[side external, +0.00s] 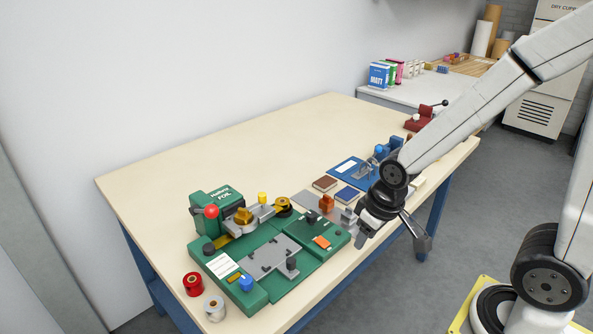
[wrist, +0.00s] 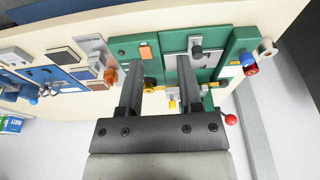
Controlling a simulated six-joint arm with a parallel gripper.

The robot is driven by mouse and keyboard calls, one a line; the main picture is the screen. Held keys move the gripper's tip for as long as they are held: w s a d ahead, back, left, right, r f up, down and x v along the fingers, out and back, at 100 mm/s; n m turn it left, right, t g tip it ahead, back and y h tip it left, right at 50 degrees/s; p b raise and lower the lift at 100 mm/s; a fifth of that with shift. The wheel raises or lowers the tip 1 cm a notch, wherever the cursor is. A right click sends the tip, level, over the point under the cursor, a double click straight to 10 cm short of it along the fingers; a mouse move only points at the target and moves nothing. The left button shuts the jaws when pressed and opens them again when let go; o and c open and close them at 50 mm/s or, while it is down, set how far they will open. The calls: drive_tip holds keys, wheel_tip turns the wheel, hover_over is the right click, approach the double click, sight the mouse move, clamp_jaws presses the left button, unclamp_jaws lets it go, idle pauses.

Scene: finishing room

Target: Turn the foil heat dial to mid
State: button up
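The green foil machine (side external: 207,205) stands at the near left of the table, with a red ball knob and a green base. A black knob (side external: 291,263) stands by its grey plate; it also shows in the wrist view (wrist: 196,50). Another black knob (side external: 208,248) sits at the base's left. An orange switch (side external: 321,242) is on the green panel at the right, also in the wrist view (wrist: 146,51). I cannot tell which control is the heat dial or read any marks. My gripper (side external: 354,228) is open and empty beside this panel; its fingers show in the wrist view (wrist: 160,60).
Red (side external: 193,284) and silver (side external: 214,307) foil rolls stand near the table's left front edge. Brown (side external: 325,183) and blue (side external: 346,195) blocks and a blue machine (side external: 349,170) are behind my gripper. The back left table is bare.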

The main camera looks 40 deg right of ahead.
drive_tip(key=o, duration=0.3)
drive_tip(key=shift+w+d, duration=0.1)
drive_tip(key=shift+w, duration=0.2)
drive_tip(key=shift+o, duration=0.4)
drive_tip(key=w+d+n+g, duration=0.1)
drive_tip(key=w+d+n, duration=0.2)
drive_tip(key=w, duration=0.9)
drive_tip(key=shift+d+f+n, duration=0.15)
drive_tip(key=shift+f+n, duration=0.2)
drive_tip(key=shift+n, duration=0.35)
drive_tip(key=n+g, duration=0.2)
drive_tip(key=n, duration=0.3)
hover_over(312, 214)
wheel_tip(312, 214, down, 4)
drive_tip(key=shift+r, duration=0.15)
drive_tip(key=shift+f, duration=3.9)
clamp_jaws()
